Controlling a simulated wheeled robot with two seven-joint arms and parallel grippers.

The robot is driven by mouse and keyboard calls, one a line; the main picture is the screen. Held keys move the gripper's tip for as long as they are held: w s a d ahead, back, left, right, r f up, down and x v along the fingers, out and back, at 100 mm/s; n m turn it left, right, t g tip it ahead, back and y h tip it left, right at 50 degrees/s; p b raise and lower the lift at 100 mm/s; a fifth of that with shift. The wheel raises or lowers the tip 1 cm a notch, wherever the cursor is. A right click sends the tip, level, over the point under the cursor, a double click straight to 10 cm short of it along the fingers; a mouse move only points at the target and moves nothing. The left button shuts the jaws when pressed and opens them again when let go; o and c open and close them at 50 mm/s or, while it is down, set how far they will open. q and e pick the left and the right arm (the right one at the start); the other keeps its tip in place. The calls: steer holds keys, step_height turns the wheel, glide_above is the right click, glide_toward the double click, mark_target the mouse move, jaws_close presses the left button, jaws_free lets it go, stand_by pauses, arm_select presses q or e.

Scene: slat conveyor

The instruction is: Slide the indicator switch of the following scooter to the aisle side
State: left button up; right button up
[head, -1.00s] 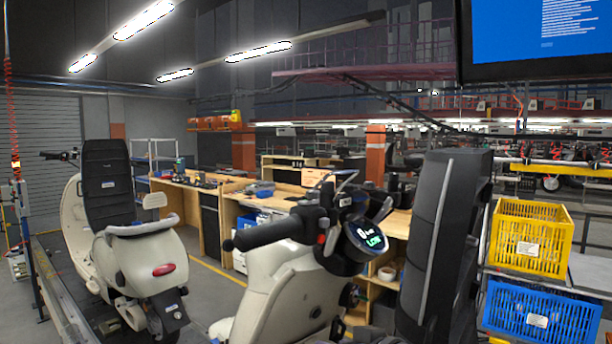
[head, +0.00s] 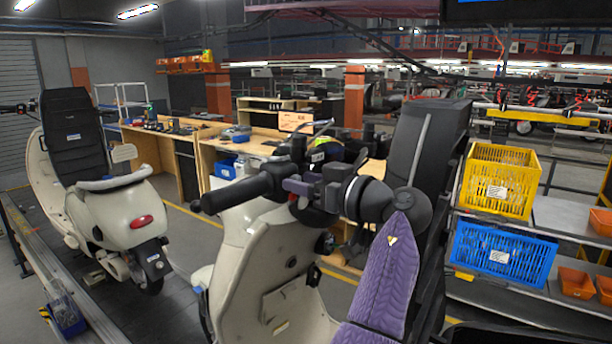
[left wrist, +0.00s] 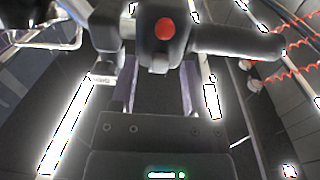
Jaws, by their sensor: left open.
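The following scooter (head: 265,265) is the near cream one in the head view. Its black left handlebar grip (head: 240,193) points left. In the left wrist view the switch housing (left wrist: 183,22) has a red button (left wrist: 165,28), with a small grey indicator switch (left wrist: 159,64) below it. My left gripper (head: 297,187) reaches in from the right at the inner end of the grip. In the left wrist view it (left wrist: 157,76) is open, one finger on each side of the small switch. I cannot tell whether either finger touches it. My right gripper is not in view.
A yellow crate (head: 475,200) and a blue crate (head: 470,245) sit on a rack at right. Wooden workbenches (head: 200,150) stand behind the aisle. The scooter's mirror stem and cables are close to my gripper.

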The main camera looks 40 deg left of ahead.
arm_select(q)
steer(key=shift+c, duration=0.3)
jaws_close()
stand_by(1.1)
